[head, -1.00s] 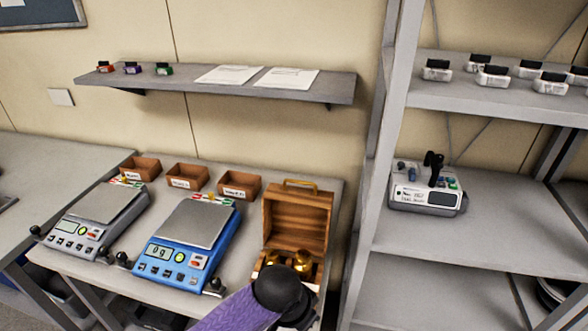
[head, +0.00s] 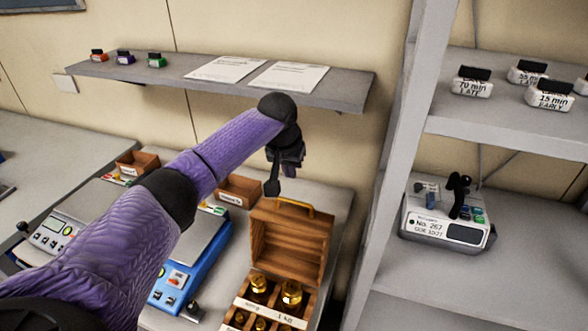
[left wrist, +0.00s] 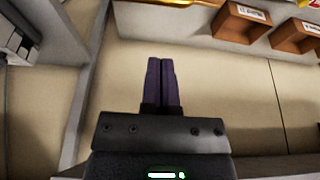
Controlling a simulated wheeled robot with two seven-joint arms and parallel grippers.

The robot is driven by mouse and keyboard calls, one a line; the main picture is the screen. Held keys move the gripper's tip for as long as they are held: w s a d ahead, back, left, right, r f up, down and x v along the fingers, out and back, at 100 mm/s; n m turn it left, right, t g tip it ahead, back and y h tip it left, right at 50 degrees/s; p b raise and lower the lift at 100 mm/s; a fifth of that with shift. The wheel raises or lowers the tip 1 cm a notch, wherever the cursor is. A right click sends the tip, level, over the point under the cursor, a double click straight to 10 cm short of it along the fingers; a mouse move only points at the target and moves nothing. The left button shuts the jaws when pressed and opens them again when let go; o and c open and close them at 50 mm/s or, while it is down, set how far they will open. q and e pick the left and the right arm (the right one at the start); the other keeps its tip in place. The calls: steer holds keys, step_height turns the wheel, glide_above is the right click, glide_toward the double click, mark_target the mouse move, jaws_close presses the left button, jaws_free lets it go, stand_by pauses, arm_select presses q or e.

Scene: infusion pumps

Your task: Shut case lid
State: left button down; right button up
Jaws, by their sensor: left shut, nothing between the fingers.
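My right gripper is out of view.
A wall shelf (head: 335,88) with papers is above the gripper. A grey rack (head: 400,150) with a pump (head: 445,218) stands close on the right.

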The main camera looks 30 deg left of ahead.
mark_target(288, 206)
arm_select(q)
step_height(288, 206, down, 5)
steer(key=shift+f, duration=0.2)
steer(key=shift+s+d, duration=0.2)
steer(key=shift+s, duration=0.45)
steer(key=shift+r, duration=0.1)
